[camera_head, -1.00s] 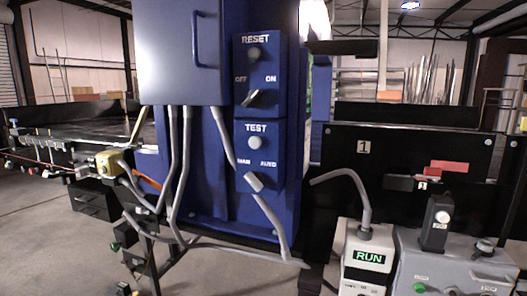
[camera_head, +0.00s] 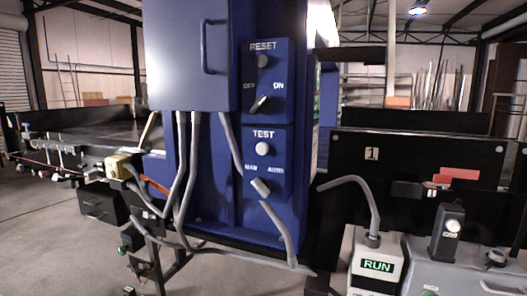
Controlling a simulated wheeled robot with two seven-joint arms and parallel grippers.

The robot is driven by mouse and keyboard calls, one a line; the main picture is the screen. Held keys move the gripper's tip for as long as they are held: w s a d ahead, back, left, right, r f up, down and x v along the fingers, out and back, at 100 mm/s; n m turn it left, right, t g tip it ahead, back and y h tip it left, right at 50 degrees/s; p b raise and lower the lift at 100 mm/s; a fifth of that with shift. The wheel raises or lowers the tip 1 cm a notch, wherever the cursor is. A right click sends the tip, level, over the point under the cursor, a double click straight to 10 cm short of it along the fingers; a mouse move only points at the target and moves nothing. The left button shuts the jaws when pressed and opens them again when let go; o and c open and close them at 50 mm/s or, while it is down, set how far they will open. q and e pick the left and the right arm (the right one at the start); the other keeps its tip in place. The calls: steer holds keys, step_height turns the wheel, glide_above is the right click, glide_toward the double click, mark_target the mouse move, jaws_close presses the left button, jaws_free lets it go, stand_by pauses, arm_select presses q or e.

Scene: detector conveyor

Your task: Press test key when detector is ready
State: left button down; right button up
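The detector is a tall blue cabinet with a control panel (camera_head: 284,100) on its front right. The panel carries a dark RESET button (camera_head: 263,61) at the top and a black OFF/ON knob (camera_head: 260,105) below it. Under the TEST label sits a pale round test key (camera_head: 262,149). A grey MAN/AUTO selector (camera_head: 261,187) is below that. A box at lower right has a display (camera_head: 377,265) that reads RUN in green. Neither of my grippers is in view.
A black conveyor side panel (camera_head: 400,165) marked 1 extends right of the cabinet. Another conveyor (camera_head: 85,140) runs off to the left. Grey conduits (camera_head: 182,180) hang in front of the cabinet. A grey control box (camera_head: 450,270) stands at lower right. Open floor shows at lower left.

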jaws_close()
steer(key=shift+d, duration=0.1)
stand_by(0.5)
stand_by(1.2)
